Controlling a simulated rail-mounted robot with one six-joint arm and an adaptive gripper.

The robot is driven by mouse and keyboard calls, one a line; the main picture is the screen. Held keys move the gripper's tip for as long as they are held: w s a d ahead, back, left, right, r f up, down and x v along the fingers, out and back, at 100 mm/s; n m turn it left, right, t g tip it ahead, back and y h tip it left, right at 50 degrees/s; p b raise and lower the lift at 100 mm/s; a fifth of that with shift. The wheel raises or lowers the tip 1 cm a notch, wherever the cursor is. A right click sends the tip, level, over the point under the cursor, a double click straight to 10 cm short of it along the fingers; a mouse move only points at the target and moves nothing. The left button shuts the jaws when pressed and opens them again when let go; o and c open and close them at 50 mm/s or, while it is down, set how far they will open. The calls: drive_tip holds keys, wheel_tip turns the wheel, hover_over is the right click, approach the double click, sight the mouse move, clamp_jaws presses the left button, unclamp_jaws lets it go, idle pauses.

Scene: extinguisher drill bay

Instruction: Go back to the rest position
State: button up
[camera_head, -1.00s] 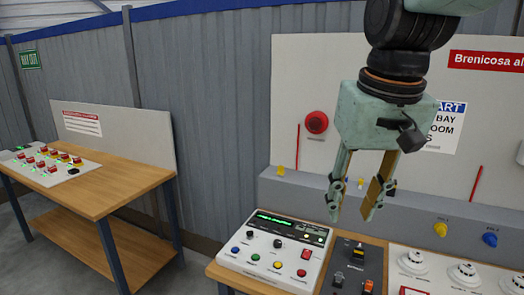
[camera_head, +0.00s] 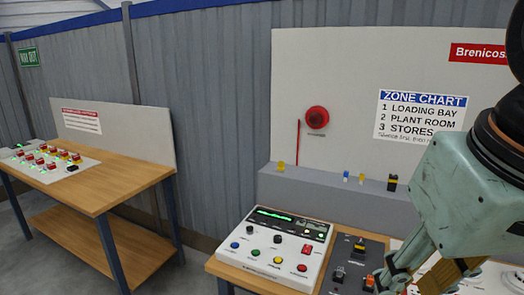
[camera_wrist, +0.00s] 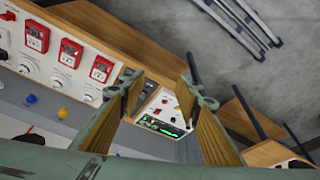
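My gripper (camera_head: 415,285) is at the lower right of the head view, partly cut off by the frame's bottom edge and in front of the detector panel. In the wrist view my gripper (camera_wrist: 155,88) shows two fingers spread apart with nothing between them. Beyond the gap lie the white control panel (camera_wrist: 165,118) and part of the bench. The same control panel (camera_head: 275,248) stands on the near bench in the head view, left of my gripper and apart from it.
A black switch panel (camera_head: 352,262) sits right of the control panel. A grey ledge (camera_head: 320,193) and backboard (camera_head: 345,75) with a red sounder (camera_head: 317,117) stand behind. Another wooden table (camera_head: 95,190) is at left. Red call points (camera_wrist: 70,53) show in the wrist view.

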drive_tip(key=shift+s+d+f, duration=0.1)
drive_tip(key=shift+s+f, duration=0.4)
drive_tip(key=shift+s, duration=0.4)
drive_tip(key=shift+s+d+f, duration=0.1)
drive_tip(key=shift+s+f, duration=0.4)
drive_tip(key=shift+s, duration=0.4)
drive_tip(key=shift+o, duration=0.3)
drive_tip(key=shift+w+r, duration=0.1)
